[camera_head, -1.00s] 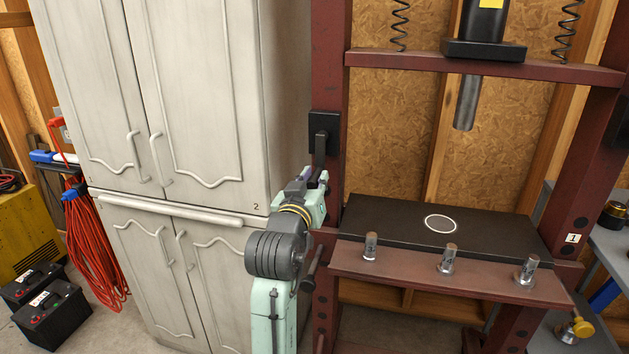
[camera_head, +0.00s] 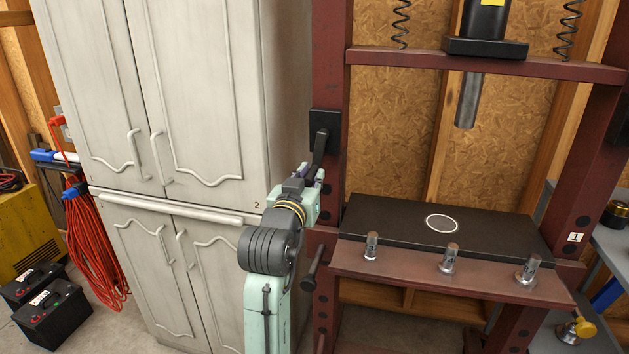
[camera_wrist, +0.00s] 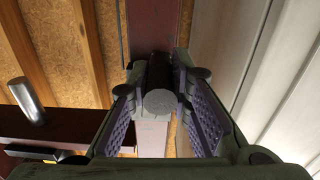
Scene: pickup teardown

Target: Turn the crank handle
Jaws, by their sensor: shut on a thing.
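The crank handle (camera_head: 319,148) is a dark bar hanging from a black square housing (camera_head: 324,121) on the left post of the dark red press. It leans slightly, its lower end to the left. My gripper (camera_head: 312,174) is at that lower end. In the wrist view the handle's round grey end (camera_wrist: 160,102) sits between the two purple-padded fingers of my gripper (camera_wrist: 163,80), which are shut on it. The exact contact of the pads is partly hidden.
A pale cabinet (camera_head: 215,90) stands close on the left of my arm. The press bed (camera_head: 385,222) with several metal pins in front is at the right. A dark bar (camera_head: 313,265) sticks out below my gripper. Batteries (camera_head: 50,315) lie on the floor at far left.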

